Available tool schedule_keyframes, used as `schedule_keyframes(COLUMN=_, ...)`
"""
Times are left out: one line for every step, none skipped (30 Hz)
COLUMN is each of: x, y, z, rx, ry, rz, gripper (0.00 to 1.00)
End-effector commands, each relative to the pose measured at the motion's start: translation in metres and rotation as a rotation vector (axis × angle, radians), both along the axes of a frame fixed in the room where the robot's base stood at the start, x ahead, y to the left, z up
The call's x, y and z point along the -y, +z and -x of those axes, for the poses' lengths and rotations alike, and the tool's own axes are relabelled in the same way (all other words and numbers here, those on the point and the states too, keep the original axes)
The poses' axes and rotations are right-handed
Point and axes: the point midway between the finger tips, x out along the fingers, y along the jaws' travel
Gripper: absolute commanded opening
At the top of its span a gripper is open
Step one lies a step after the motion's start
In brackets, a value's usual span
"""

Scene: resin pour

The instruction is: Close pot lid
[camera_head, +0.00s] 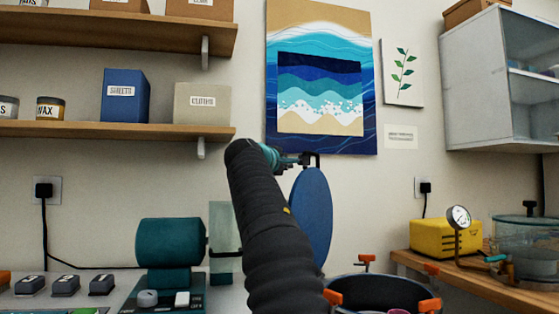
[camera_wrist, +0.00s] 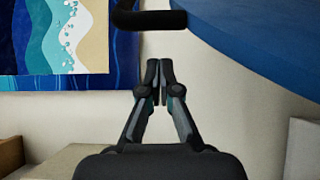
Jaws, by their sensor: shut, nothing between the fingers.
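The blue round pot lid (camera_head: 312,218) stands open, nearly upright, behind the dark pot (camera_head: 362,292). Its black handle (camera_head: 314,156) shows at its top edge. In the wrist view the lid's blue face (camera_wrist: 265,38) fills the upper right, and the black handle (camera_wrist: 150,20) hangs in at the top. My gripper (camera_wrist: 160,66) is shut and empty, its fingertips just below the handle in that picture. In the head view my gripper (camera_head: 294,160) is beside the handle, partly hidden by my arm. Contact with the lid cannot be told.
Orange clamps (camera_head: 430,306) stick out around the pot rim. A teal machine (camera_head: 170,241) stands left of my arm. A yellow box (camera_head: 445,238), a gauge (camera_head: 458,217) and a clear chamber (camera_head: 525,243) stand on the right bench. Shelves (camera_head: 110,130) are at upper left.

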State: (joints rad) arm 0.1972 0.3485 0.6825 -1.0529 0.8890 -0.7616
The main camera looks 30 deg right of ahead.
Motion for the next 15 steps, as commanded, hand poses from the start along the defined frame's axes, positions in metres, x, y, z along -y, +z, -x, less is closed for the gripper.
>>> schedule_keyframes(x=0.001, y=0.000, z=0.010, rx=0.006, ry=-0.001, rz=0.001, gripper=0.00)
schedule_keyframes(x=0.002, y=0.000, z=0.013, rx=0.006, ry=-0.001, rz=0.002, gripper=0.00)
schedule_keyframes(x=0.003, y=0.000, z=0.017, rx=0.005, ry=0.000, rz=0.001, gripper=0.00)
schedule_keyframes(x=0.003, y=0.000, z=0.019, rx=0.005, ry=0.000, rz=0.001, gripper=0.00)
schedule_keyframes(x=0.004, y=0.000, z=0.023, rx=0.005, ry=0.000, rz=0.002, gripper=0.00)
schedule_keyframes(x=0.006, y=0.001, z=0.026, rx=0.005, ry=0.000, rz=0.001, gripper=0.00)
schedule_keyframes(x=0.006, y=0.000, z=0.028, rx=0.005, ry=0.000, rz=0.001, gripper=0.00)
schedule_keyframes(x=0.007, y=0.000, z=0.029, rx=0.004, ry=0.000, rz=0.001, gripper=0.00)
schedule_keyframes(x=0.008, y=0.000, z=0.032, rx=0.004, ry=0.000, rz=0.001, gripper=0.00)
schedule_keyframes(x=0.008, y=0.001, z=0.033, rx=0.004, ry=0.000, rz=0.001, gripper=0.00)
schedule_keyframes(x=0.008, y=0.001, z=0.034, rx=0.004, ry=0.000, rz=0.001, gripper=0.00)
schedule_keyframes(x=0.008, y=0.001, z=0.035, rx=0.004, ry=0.000, rz=0.001, gripper=0.00)
schedule_keyframes(x=0.008, y=0.002, z=0.036, rx=0.004, ry=0.001, rz=0.001, gripper=0.00)
schedule_keyframes(x=0.008, y=0.002, z=0.036, rx=0.004, ry=0.001, rz=0.001, gripper=0.00)
schedule_keyframes(x=0.008, y=0.002, z=0.036, rx=0.004, ry=0.001, rz=0.001, gripper=0.00)
